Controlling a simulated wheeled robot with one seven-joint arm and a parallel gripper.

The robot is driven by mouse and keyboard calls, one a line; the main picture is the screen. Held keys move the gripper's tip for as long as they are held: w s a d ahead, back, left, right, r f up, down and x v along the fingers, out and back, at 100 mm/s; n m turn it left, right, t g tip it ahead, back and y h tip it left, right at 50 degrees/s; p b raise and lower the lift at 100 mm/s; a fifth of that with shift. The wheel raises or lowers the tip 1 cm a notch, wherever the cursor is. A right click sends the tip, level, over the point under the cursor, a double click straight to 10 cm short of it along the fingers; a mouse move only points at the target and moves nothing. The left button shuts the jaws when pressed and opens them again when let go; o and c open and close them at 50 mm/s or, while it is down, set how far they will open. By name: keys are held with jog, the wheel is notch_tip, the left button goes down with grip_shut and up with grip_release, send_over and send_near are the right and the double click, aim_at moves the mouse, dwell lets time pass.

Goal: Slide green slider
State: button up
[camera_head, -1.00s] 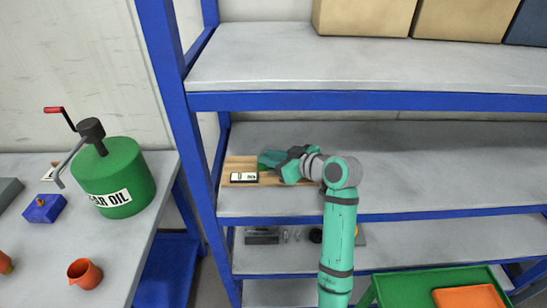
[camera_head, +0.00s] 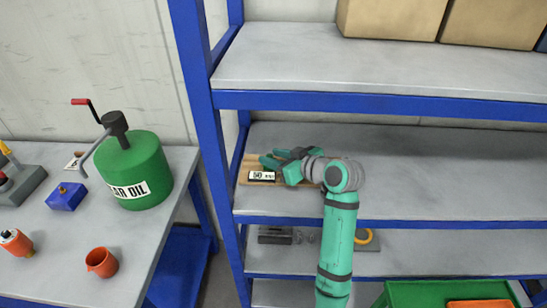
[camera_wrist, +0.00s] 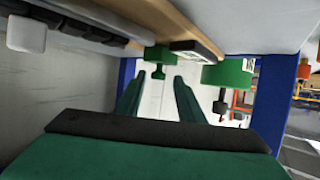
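A wooden board (camera_head: 246,172) lies at the left end of the middle shelf, with a black-and-white labelled plate (camera_head: 262,176) on its front. My gripper (camera_head: 278,158) is over the board, just behind the plate. In the wrist view, which looks upside down, its two teal fingers (camera_wrist: 158,92) are apart with nothing seen between them. The board (camera_wrist: 178,22) and plate (camera_wrist: 196,47) show at the top there. A small green piece with a stem (camera_wrist: 159,57) shows beyond the fingers. I cannot tell whether it is the green slider. No slider is clearly visible in the head view.
A blue shelf post (camera_head: 205,110) stands left of the board. The upper shelf (camera_head: 380,75) is above my arm. The middle shelf is bare to the right.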

jog(key=v, duration=1.1)
jog(key=shift+w, duration=0.1)
